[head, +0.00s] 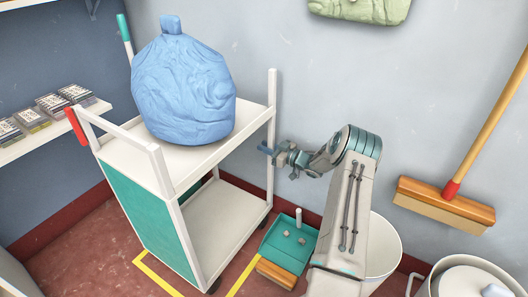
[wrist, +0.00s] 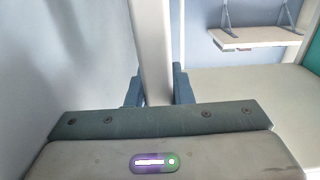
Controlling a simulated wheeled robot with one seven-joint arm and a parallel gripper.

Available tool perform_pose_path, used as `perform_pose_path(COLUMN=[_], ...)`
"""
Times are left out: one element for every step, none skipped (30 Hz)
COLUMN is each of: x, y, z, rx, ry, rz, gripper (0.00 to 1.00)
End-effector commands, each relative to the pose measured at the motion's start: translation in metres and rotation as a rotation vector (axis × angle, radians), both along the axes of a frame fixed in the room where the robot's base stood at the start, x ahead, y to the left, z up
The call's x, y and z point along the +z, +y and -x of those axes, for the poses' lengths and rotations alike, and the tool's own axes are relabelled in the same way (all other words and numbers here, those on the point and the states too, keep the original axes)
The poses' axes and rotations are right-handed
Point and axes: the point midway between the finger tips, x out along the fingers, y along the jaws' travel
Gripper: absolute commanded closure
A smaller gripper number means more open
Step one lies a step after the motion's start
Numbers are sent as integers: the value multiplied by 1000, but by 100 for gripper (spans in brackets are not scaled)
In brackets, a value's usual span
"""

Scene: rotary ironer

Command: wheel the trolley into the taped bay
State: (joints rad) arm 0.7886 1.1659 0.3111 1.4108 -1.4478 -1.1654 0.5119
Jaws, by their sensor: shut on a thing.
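The trolley (head: 167,160) is white with a teal end panel and two shelves. It stands upright against the wall side, with a blue bag (head: 184,85) on its top shelf. Yellow tape of the bay (head: 155,274) shows on the floor at the trolley's near left, and another strip (head: 243,274) runs along its right. The trolley hides the rest of the tape, so I cannot tell whether every wheel is inside. My gripper (head: 267,150) is shut on the trolley's far right corner post (head: 271,100). In the wrist view the post (wrist: 154,55) stands between the dark fingers.
A teal dustpan (head: 285,243) and a brush (head: 276,274) lie on the floor right of the trolley. A white bin (head: 382,245), a lidded pail (head: 470,280) and a broom (head: 445,201) are farther right. A wall shelf (head: 50,130) with small packs is at left.

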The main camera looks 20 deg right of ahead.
Motion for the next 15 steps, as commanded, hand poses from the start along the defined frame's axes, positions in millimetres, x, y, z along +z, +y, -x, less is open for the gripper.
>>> perform_pose_path(x=[-1,-1,0,0,0,1,1,1,1,1,2,2,2,2,2], y=[-1,-2,-3,-3,-4,-5,-5,-6,-6,-7,-7,-7,-8,-8,-8], z=[-1,-1,-1,-1,-2,-2,-2,-2,-2,-2,-2,-2,-2,-2,-2], rx=[0,0,0,-1,-2,-3,-3,-4,-5,-6,-7,-7,-8,-9,-9], ry=[-1,-1,-1,-1,-1,-1,-1,-1,-1,-2,-2,-2,-2,-2,-2], rz=[1,1,1,1,1,2,2,2,2,2,2,2,3,3,3], gripper=[100,100,100,100,100,100,100,100,100,100,100,75,66,58,55])
